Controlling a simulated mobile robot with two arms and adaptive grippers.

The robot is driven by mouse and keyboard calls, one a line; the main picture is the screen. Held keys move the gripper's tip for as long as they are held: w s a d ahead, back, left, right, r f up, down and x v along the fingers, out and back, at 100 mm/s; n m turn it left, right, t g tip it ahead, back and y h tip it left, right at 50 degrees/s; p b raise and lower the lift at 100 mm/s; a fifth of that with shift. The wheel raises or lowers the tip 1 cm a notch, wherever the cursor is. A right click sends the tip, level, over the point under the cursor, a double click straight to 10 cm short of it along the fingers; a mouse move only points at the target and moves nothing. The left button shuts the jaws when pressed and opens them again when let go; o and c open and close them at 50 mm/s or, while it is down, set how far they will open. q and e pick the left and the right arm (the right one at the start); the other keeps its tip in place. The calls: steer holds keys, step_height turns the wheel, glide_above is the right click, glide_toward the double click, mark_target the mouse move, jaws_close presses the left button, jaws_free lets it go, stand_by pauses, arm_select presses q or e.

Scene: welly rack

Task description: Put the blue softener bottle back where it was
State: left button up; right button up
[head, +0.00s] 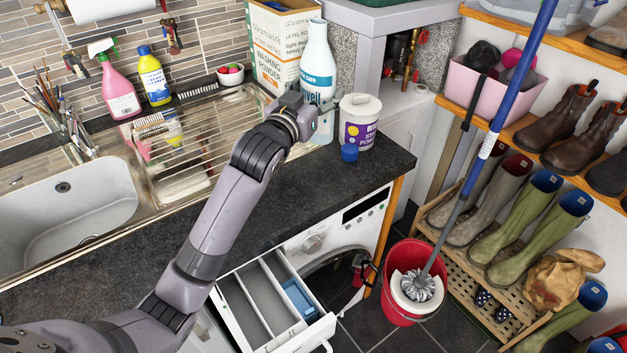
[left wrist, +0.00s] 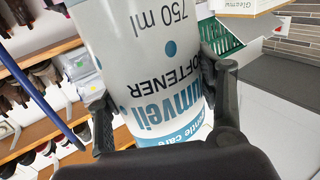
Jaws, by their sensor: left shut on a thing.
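The softener bottle (head: 317,62), white and light blue, is upright near the back right of the dark counter, in front of the washing powder box. My left gripper (head: 309,112) is shut on its body from the left. In the left wrist view the label of the bottle (left wrist: 135,60) reads "softener" and "750 ml" upside down, with one finger on each side. The arm hides part of the bottle's lower end, so I cannot tell whether it touches the counter. My right gripper is not in view.
A white tub (head: 359,122) with a purple label stands close right of the bottle, with a small blue cap (head: 349,153) before it. The detergent drawer (head: 258,300) is open below. A red bucket (head: 398,312) with a mop stands right.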

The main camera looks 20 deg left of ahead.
mark_target(314, 70)
arm_select(q)
steer(key=shift+y, duration=0.4)
steer(key=r, duration=0.1)
steer(key=w+a+r, duration=0.1)
steer(key=w+r, duration=0.1)
steer(key=shift+a+r, duration=0.2)
steer(key=shift+r, duration=0.15)
step_height(314, 70, down, 15)
steer(key=shift+r+p, duration=0.15)
steer(key=shift+p, duration=0.35)
step_height(314, 70, down, 5)
steer(key=shift+r, duration=0.1)
steer(key=shift+f, duration=0.2)
steer(key=o, duration=1.5)
steer(key=shift+c, duration=0.2)
